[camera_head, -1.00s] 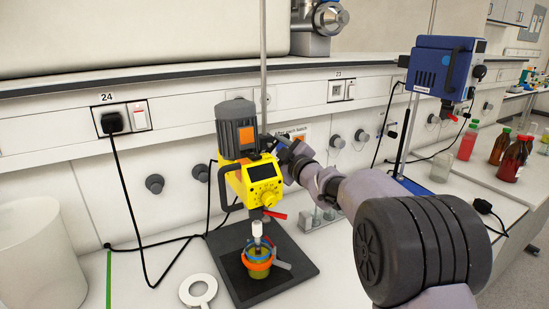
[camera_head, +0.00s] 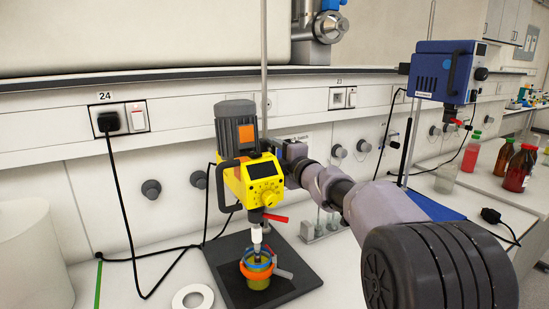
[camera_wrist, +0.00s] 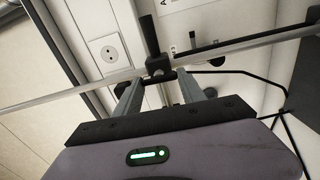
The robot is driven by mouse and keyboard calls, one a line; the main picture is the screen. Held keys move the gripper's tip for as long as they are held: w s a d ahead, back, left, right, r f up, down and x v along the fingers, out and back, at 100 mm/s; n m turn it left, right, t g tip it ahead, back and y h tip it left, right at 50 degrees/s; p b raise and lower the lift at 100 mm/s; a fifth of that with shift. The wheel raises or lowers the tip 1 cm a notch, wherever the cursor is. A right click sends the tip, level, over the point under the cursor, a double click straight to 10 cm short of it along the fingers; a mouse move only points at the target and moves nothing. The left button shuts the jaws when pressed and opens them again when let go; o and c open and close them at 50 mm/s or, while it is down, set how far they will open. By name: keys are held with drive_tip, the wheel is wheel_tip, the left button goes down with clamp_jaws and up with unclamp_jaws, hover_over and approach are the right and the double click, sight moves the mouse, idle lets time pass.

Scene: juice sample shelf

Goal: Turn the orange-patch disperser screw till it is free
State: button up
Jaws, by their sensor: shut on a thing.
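The orange-patch disperser (camera_head: 266,183) is yellow with a grey motor and an orange patch. It hangs upright on a rod (camera_head: 263,55), its shaft over a small vessel (camera_head: 258,276) with an orange ring. My gripper (camera_head: 288,152) is just right of the disperser head, at the rod clamp behind it. In the wrist view a dark clamp (camera_wrist: 158,66) sits on a rod. The fingertips of my gripper (camera_wrist: 160,80) are closed around a dark part by this clamp, apparently the screw. The screw is mostly hidden, and its thread cannot be seen.
A blue disperser (camera_head: 443,72) stands on the right on its own rod. Bottles (camera_head: 517,168) stand farther right. A white ring (camera_head: 193,298) lies in front of the black stand base (camera_head: 226,268). Cables (camera_head: 130,220) hang from the wall socket on the left.

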drive_tip(key=shift+n, duration=0.3)
idle(0.4)
drive_tip(key=o, duration=1.4)
drive_tip(key=shift+c, duration=0.2)
drive_tip(key=p+v, duration=0.1)
drive_tip(key=v, duration=1.6)
drive_tip(key=shift+p, duration=0.3)
drive_tip(key=shift+s+d, duration=0.15)
drive_tip(key=shift+d, duration=0.1)
